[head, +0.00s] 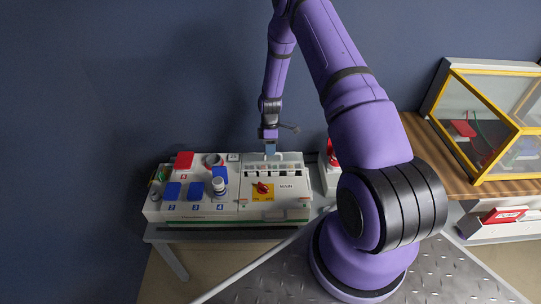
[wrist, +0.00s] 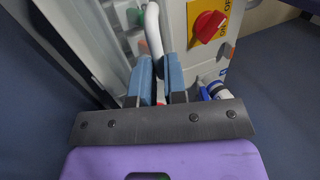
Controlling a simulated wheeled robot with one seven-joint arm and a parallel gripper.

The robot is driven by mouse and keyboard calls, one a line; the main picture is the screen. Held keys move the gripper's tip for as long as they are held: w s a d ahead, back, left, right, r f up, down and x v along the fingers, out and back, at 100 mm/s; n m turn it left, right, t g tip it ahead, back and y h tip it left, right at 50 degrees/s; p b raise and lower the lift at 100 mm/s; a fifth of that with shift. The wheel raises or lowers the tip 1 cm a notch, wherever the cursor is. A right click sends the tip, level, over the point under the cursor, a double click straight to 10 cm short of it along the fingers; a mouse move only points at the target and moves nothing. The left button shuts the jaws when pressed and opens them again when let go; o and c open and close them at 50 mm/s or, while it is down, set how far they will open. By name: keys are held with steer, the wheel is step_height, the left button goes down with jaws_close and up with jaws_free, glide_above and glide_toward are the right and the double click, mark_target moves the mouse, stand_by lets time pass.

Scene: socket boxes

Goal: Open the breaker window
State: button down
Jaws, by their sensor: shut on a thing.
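The socket box (head: 228,213) stands on a small table, with a red rotary switch (head: 262,188) on a yellow plate marked MAIN. The breaker window is at the back right of its top, under my gripper (head: 270,150); a pale panel (head: 284,166) shows there, and I cannot tell how far it is open. In the wrist view my gripper (wrist: 160,82) has its two blue fingers close together, shut on a white curved handle (wrist: 153,30). The red switch (wrist: 207,24) lies to the right of the fingers.
The box also carries several blue socket covers (head: 172,190) and a red one (head: 184,160). A red object (head: 332,155) stands close on the right, partly behind my arm. A yellow-framed clear case (head: 490,120) stands on a wooden table further right. The dark wall is behind.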

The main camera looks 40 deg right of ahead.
steer(key=w+d, duration=0.2)
steer(key=w, duration=0.1)
steer(key=shift+w+d+r, duration=0.15)
steer(key=shift+d, duration=0.05)
steer(key=shift+w+d+f, duration=0.2)
steer(key=shift+w+d, duration=0.15)
steer(key=shift+w, duration=0.25)
steer(key=shift+w+d+f, duration=0.15)
steer(key=shift+w+d, duration=0.2)
steer(key=shift+w, duration=0.25)
steer(key=shift+w+d+f, duration=0.2)
steer(key=shift+w+d, duration=0.15)
steer(key=shift+w, duration=0.25)
steer(key=c, duration=1.2)
jaws_free()
steer(key=shift+w, duration=0.1)
steer(key=shift+o, duration=0.2)
steer(key=shift+w+r, duration=0.1)
steer(key=shift+r, duration=0.05)
